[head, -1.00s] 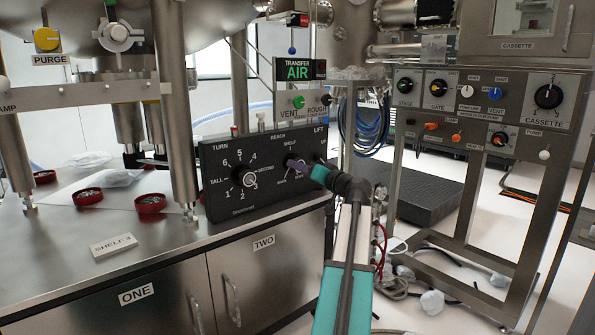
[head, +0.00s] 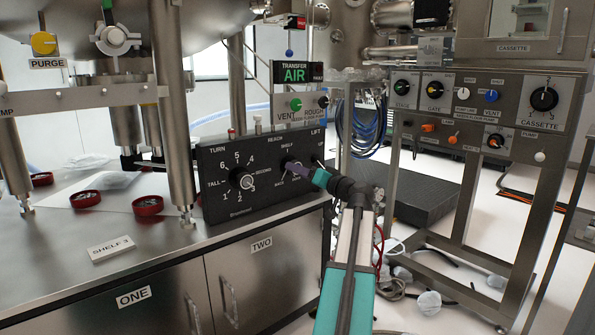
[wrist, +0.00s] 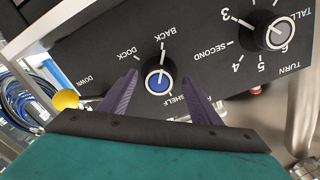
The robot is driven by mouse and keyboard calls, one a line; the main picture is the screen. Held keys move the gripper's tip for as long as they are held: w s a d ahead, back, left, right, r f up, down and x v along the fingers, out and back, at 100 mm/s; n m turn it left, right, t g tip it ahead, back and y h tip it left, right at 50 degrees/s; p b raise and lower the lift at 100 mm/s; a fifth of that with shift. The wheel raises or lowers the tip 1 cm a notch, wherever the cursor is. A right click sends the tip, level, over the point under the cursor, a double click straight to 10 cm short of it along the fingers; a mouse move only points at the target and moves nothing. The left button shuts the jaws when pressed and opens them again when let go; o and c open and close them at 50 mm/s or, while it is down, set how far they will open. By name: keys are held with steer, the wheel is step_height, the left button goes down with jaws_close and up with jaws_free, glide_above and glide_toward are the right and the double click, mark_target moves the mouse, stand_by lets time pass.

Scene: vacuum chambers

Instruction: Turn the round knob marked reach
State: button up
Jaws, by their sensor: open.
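The reach knob (head: 288,166) is a small round black knob on the black control panel (head: 215,205). In the wrist view the knob (wrist: 160,80) has a blue cap and a white line, with BACK, DOCK and SHELF printed around it. The line appears to lie toward the BACK side. My gripper (wrist: 160,76) is open, with one purple finger on each side of the knob in that picture. I cannot tell if either finger touches it. In the head view my gripper (head: 304,171) comes at the panel from the right and partly covers the markings there.
The larger turn knob (head: 241,179) sits left of the reach knob and also shows in the wrist view (wrist: 267,32). A yellow round part (wrist: 66,99) lies near the DOWN label. Red dishes (head: 147,205) and a SHELF sign (head: 111,248) are on the steel bench.

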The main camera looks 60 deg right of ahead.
steer(key=p+v, duration=0.4)
steer(key=v, duration=0.7)
steer(key=shift+s+a, duration=0.2)
steer(key=shift+s, duration=0.15)
